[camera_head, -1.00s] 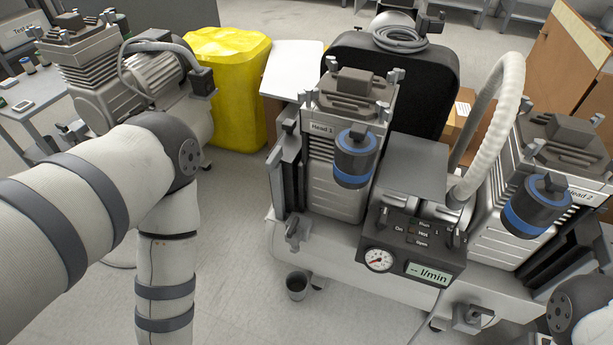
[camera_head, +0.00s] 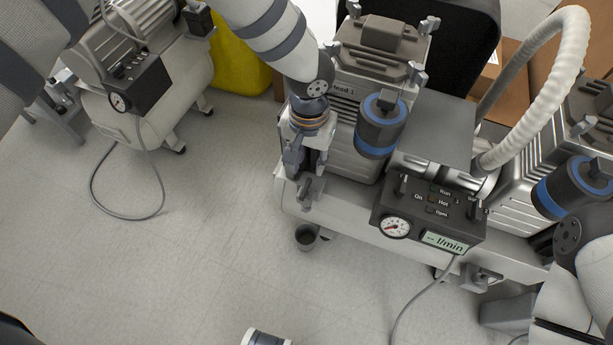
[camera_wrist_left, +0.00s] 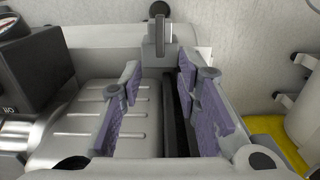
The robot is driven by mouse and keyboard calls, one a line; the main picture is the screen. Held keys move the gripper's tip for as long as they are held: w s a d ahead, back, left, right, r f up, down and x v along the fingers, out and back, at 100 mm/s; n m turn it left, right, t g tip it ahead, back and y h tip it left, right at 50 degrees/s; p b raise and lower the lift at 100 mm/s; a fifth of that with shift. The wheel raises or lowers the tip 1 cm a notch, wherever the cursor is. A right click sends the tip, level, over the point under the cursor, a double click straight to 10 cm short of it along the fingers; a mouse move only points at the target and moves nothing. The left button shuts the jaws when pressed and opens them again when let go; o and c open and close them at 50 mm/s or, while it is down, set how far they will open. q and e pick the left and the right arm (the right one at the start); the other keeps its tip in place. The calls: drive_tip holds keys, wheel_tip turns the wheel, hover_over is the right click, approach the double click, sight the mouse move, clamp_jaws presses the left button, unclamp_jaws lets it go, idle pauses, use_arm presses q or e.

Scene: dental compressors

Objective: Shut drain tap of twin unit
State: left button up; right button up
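The twin unit (camera_head: 345,222) has heads marked Head 1 and Head 2 on a pale tank. Its drain tap (camera_head: 311,190) is a small grey lever fitting at the tank's left end, above a dark cup (camera_head: 306,238). In the left wrist view the tap (camera_wrist_left: 159,35) lies beyond the fingertips, its grey lever running up and down the picture. My left gripper (camera_head: 305,158) points down close above the tap. Its purple-padded fingers (camera_wrist_left: 160,78) are spread with nothing between them; the tap looks apart from them. My right gripper is not visible.
A control box (camera_head: 428,215) with gauge and display sits on the twin unit's front. Another compressor (camera_head: 150,85) stands at upper left, its cable on the floor. A yellow bin (camera_head: 240,65) stands behind. The floor at front left is mostly free.

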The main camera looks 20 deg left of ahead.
sight(308, 182)
use_arm(q)
wheel_tip(308, 182, down, 7)
drive_tip(key=shift+f+b, duration=0.1)
drive_tip(key=shift+b, duration=0.55)
drive_tip(key=shift+c, duration=0.6)
clamp_jaws()
